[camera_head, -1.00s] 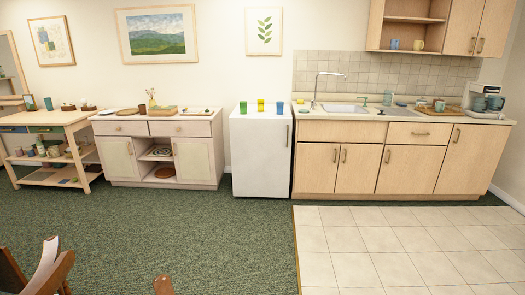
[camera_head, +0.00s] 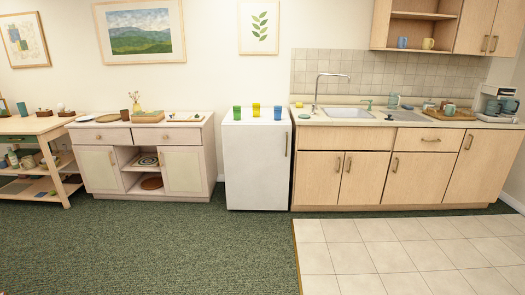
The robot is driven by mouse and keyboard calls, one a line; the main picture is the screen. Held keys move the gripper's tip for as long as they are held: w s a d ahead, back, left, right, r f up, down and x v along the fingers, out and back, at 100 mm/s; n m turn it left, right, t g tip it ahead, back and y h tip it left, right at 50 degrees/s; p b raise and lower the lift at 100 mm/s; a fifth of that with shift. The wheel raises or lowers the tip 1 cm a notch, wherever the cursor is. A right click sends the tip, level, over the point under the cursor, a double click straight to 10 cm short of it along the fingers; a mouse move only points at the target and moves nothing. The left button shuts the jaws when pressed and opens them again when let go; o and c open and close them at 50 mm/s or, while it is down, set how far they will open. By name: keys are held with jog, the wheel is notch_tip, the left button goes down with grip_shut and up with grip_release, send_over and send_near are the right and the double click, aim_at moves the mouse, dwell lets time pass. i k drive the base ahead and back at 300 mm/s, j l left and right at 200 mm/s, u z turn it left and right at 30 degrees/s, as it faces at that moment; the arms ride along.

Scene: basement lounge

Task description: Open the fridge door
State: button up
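The fridge (camera_head: 255,170) is a small white box standing on the carpet between the low cabinet and the kitchen counter. Its door faces me and looks shut. A slim vertical handle (camera_head: 286,144) sits at the upper right edge of the door. A green cup (camera_head: 237,113), a yellow cup (camera_head: 256,110) and a blue cup (camera_head: 277,113) stand on top of the fridge. My gripper does not show in the head view.
The counter (camera_head: 385,165) with sink stands close against the fridge's right side. The low cabinet (camera_head: 117,165) stands to the left with a narrow gap. A wooden shelf table (camera_head: 50,130) is at far left. Green carpet (camera_head: 190,250) and pale tiles (camera_head: 400,255) in front are clear.

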aim_at(257, 156)
jog(key=i, duration=3.65)
jog(key=i+u, duration=0.2)
jog(key=i, duration=0.25)
jog(key=i+l+u, duration=0.25)
jog(key=i, duration=0.15)
